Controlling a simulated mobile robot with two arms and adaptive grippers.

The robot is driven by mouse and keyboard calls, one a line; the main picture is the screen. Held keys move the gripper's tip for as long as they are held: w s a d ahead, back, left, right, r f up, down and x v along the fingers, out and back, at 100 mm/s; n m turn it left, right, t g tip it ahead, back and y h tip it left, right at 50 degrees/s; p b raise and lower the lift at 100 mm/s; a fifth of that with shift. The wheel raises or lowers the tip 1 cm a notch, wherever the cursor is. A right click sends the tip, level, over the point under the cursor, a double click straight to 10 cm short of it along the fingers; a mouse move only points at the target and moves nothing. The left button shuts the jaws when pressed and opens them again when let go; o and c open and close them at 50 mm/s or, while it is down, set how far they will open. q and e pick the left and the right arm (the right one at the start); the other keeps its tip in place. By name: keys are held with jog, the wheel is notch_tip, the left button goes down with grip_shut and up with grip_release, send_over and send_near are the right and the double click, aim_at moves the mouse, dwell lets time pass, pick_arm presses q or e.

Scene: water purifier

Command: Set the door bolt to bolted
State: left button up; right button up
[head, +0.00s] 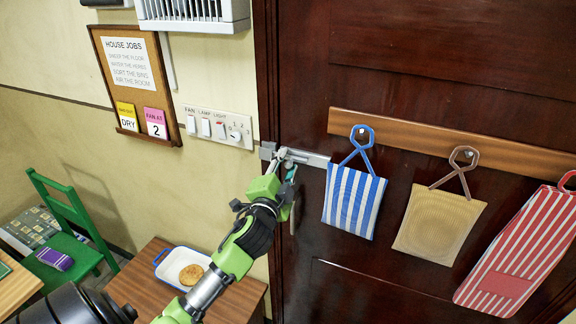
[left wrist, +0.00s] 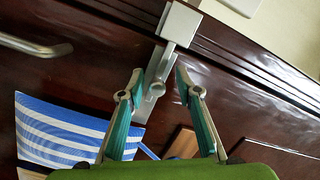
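The silver door bolt (head: 316,159) is mounted on the dark red door near its left edge. Its keeper (head: 267,150) sits on the frame beside it and also shows in the left wrist view (left wrist: 180,24). My left gripper (head: 283,164) is at the bolt. In the left wrist view its teal fingers (left wrist: 161,75) are open, with the bolt's round knob (left wrist: 156,89) between or just behind their tips. I cannot tell whether the fingers touch it, or whether the rod sits in the keeper. My right gripper is not in view.
A blue-striped bag (head: 354,201) hangs from a wooden peg rail (head: 450,144) close right of the bolt. A tan bag (head: 440,224) and a red-striped bag (head: 520,255) hang farther right. A switch panel (head: 218,127) is on the left wall, above a small table with a tray (head: 163,270).

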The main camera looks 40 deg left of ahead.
pick_arm(q)
jog(key=shift+s+d+f, duration=0.1)
jog(key=shift+s+d, duration=0.05)
jog(key=shift+d, duration=0.05)
jog(key=v, duration=1.1)
jog(key=shift+s, duration=0.35)
